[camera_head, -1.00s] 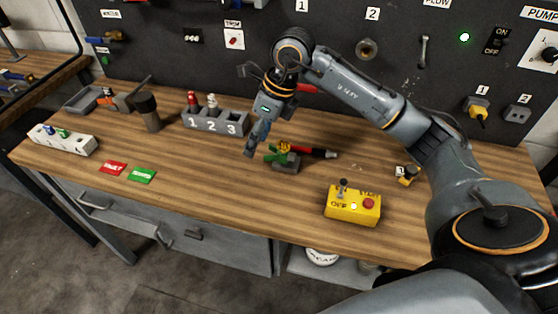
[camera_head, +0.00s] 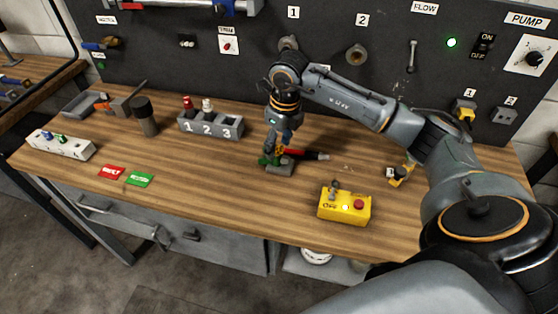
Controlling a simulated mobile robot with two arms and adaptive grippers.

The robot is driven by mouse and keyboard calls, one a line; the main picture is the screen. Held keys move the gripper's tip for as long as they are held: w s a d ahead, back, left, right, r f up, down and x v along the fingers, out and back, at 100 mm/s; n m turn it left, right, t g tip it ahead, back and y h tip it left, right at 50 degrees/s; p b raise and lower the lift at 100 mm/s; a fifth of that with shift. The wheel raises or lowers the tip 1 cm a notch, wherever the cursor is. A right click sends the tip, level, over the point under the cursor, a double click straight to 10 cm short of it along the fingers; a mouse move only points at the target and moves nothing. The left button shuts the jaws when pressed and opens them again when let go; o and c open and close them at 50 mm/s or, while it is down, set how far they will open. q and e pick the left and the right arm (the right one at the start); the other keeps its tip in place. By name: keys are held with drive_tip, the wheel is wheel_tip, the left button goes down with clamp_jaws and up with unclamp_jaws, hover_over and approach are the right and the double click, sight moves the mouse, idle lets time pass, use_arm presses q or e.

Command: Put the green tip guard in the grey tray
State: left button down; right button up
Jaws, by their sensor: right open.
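The green tip guard (camera_head: 264,160) appears as a small green part at a grey block (camera_head: 281,169) on the middle of the bench. My right gripper (camera_head: 275,151) is open and points down right over the green part and block. Its fingers partly cover them, so I cannot tell whether they touch the guard. The grey tray (camera_head: 80,103) lies at the far left back of the bench. My left gripper is not in view.
A red and black tool (camera_head: 308,154) lies right of the block. A grey numbered holder (camera_head: 211,126), a dark cylinder (camera_head: 145,116) and a grey tool with an orange part (camera_head: 118,106) stand between block and tray. A yellow switch box (camera_head: 344,205) is at front right.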

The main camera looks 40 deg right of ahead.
sight(277, 161)
drive_tip(key=shift+w+d+f+p, duration=0.1)
drive_tip(key=shift+w+f+p, duration=0.15)
drive_tip(key=shift+f, duration=0.7)
drive_tip(key=shift+w+f+p, duration=0.1)
drive_tip(key=shift+f+p, duration=0.2)
drive_tip(key=shift+f, duration=0.65)
clamp_jaws()
drive_tip(key=shift+r, duration=0.1)
